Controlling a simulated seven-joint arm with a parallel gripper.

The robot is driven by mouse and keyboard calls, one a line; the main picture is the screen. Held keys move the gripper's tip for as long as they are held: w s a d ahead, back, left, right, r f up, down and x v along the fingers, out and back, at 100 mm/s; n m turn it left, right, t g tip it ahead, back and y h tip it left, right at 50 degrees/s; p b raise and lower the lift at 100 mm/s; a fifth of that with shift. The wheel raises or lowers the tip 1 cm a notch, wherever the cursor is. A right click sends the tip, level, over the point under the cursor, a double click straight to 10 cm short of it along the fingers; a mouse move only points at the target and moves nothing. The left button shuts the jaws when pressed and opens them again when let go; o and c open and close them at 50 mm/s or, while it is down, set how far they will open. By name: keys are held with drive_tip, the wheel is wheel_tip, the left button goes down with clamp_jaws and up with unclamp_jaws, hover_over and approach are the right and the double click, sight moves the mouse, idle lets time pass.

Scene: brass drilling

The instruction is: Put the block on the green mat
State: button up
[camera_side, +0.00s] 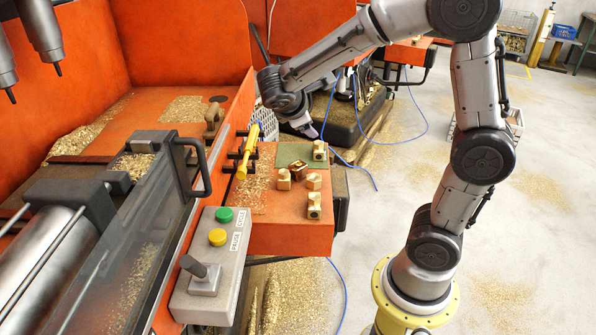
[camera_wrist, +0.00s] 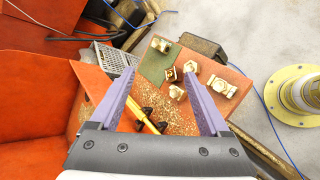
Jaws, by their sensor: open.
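The green mat (camera_side: 288,153) lies at the far end of the orange shelf; it also shows in the wrist view (camera_wrist: 150,66). One brass block (camera_side: 319,150) stands on the mat's right part. A darker-topped block (camera_side: 298,169) is by the mat's near edge; I cannot tell whether it touches the mat. Other brass blocks (camera_side: 284,179), (camera_side: 314,181) and (camera_side: 314,206) stand on the shelf nearer the side camera. My gripper (camera_side: 309,131) is above the mat area; its purple fingers are apart in the wrist view (camera_wrist: 159,73), with nothing held between them.
A yellow-handled tool (camera_side: 247,152) rests in black holders at the shelf's left edge. A control box (camera_side: 212,255) with green and yellow buttons stands at the front. Orange machine walls rise on the left.

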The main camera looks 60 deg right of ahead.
drive_tip(key=w+d+f+n+h, duration=0.2)
drive_tip(key=w+f+n, duration=0.3)
drive_tip(key=w+f, duration=0.35)
drive_tip(key=n, duration=0.2)
approach(295, 169)
drive_tip(key=shift+g+h, duration=0.3)
drive_tip(key=x, duration=0.6)
drive_tip(key=shift+w+r, duration=0.15)
drive_tip(key=shift+w, duration=0.05)
drive_tip(key=x, duration=0.4)
drive_tip(key=shift+a+f, duration=0.15)
drive_tip(key=shift+f, duration=0.2)
drive_tip(key=shift+d+f, duration=0.25)
drive_tip(key=shift+d, duration=0.35)
drive_tip(key=shift+c, duration=0.3)
clamp_jaws()
